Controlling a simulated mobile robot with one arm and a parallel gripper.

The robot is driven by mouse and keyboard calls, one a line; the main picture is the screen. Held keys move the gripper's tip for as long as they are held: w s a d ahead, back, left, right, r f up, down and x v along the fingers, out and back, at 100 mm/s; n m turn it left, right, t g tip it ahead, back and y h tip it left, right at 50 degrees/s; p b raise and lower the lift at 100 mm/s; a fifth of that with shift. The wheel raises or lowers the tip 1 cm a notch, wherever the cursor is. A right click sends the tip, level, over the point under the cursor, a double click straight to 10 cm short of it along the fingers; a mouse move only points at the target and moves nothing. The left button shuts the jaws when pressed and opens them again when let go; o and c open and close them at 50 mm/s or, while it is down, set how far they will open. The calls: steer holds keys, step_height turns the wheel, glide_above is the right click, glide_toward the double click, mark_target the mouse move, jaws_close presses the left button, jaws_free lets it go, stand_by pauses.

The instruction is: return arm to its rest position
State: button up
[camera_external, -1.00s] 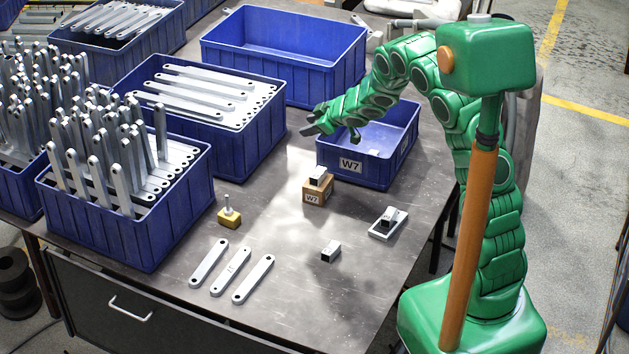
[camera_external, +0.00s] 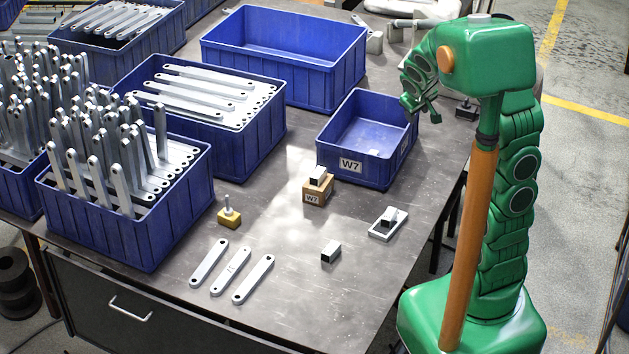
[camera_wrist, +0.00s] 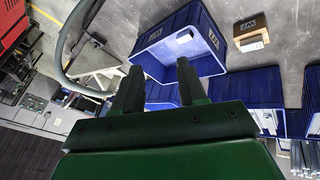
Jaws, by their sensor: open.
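My gripper (camera_external: 424,108) is at the right end of the table in the external view, beside the right wall of the small blue W7 bin (camera_external: 345,168), with my arm folded back close to my column. In the wrist view my gripper (camera_wrist: 158,88) shows two dark fingers standing apart with nothing between them. The W7 bin (camera_wrist: 150,62) lies beyond the fingertips there, with a small pale piece on its floor. My gripper is open and empty.
A wooden W7 block (camera_external: 316,196) carries a small metal piece. Three flat brackets (camera_external: 231,272) lie at the table front. A yellow-based peg (camera_external: 229,218), a small block (camera_external: 331,252) and a white plate with a block (camera_external: 387,234) stand nearby. Large blue bins (camera_external: 283,90) fill the left and back.

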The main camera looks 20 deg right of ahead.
steer(key=s+a+r+m+g+y, duration=0.1)
steer(key=s+a+g, duration=0.1)
steer(key=s, duration=1.5)
steer(key=s+a+r+m+g+y, duration=0.1)
steer(key=s+g, duration=0.4)
steer(key=s, duration=1.2)
steer(key=shift+a+r+m+y, duration=0.3)
steer(key=shift+a+r+m, duration=0.2)
steer(key=shift+m, duration=0.1)
